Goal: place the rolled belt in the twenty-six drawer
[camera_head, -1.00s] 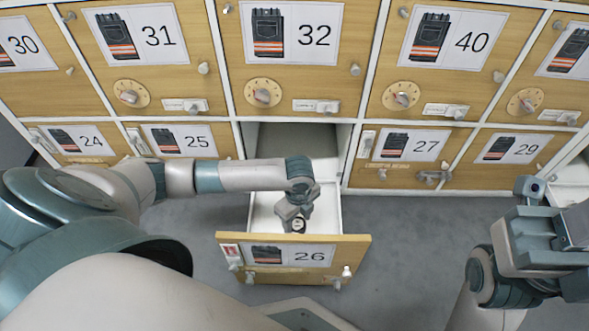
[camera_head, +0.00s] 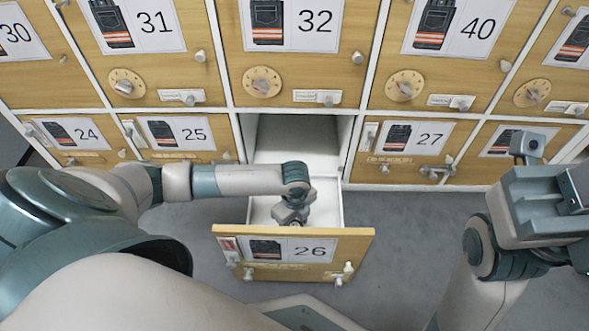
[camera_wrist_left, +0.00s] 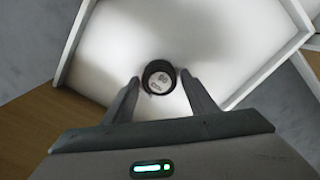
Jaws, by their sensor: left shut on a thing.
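The twenty-six drawer (camera_head: 352,246) is pulled out of the locker's bottom row, with its label 26 on the front panel. My left gripper (camera_head: 292,216) is down inside the open drawer, behind the front panel. In the left wrist view the rolled belt (camera_wrist_left: 158,77), a small dark round roll with a pale printed end, sits between the fingers of my left gripper (camera_wrist_left: 161,84), which is shut on it. The drawer's white floor (camera_wrist_left: 125,35) shows beyond it; I cannot tell whether the belt touches it. In the head view the belt is hidden. My right gripper (camera_head: 530,150) is at the right, its fingers unclear.
Shut wooden doors stand around, among them 25 (camera_head: 188,146) and 27 (camera_head: 415,150), with knobs and handles. The drawer's pale side walls (camera_wrist_left: 75,40) rise close around my left gripper. Grey floor (camera_head: 410,240) is clear between the drawer and my right arm.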

